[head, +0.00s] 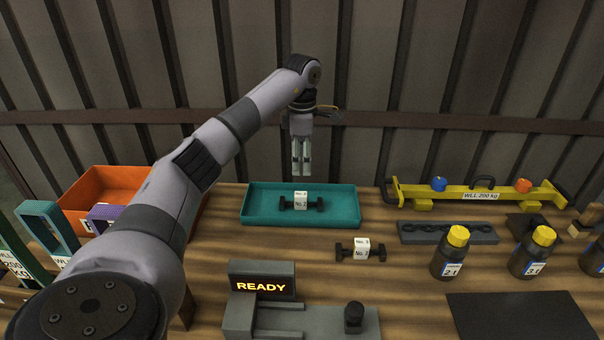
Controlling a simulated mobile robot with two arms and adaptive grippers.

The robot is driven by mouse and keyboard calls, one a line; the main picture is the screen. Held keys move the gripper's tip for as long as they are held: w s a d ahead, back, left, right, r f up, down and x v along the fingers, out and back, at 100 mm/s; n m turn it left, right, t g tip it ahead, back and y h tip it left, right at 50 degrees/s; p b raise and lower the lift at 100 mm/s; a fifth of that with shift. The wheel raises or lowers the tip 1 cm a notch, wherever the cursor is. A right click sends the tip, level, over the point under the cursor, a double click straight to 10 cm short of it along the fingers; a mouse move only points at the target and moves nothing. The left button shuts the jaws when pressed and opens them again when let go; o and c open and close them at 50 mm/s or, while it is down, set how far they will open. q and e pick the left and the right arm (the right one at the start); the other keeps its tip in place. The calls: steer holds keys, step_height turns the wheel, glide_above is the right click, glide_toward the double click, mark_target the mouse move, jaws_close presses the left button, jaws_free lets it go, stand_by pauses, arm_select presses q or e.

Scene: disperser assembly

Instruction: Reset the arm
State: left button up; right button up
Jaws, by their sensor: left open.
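My left arm comes in from the left in the head view and reaches over the back of the bench. My left gripper (301,172) points down with nothing between its fingers, above the teal tray (256,214). The gripper is open, though its fingers look close together from here. A black part with a white label (301,201) lies in the tray, below the gripper and apart from it. A second labelled black part (361,249) lies on the wood in front of the tray. My right gripper does not show.
A grey device with a "READY" display (262,286) stands at the front. An orange bin (85,200) is at the left. A yellow lifting beam (480,195), a dark tray (447,232), yellow-capped bottles (449,258) and a black mat (520,317) occupy the right side.

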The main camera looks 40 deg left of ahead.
arm_select(q)
steer(key=shift+r, duration=0.25)
stand_by(0.4)
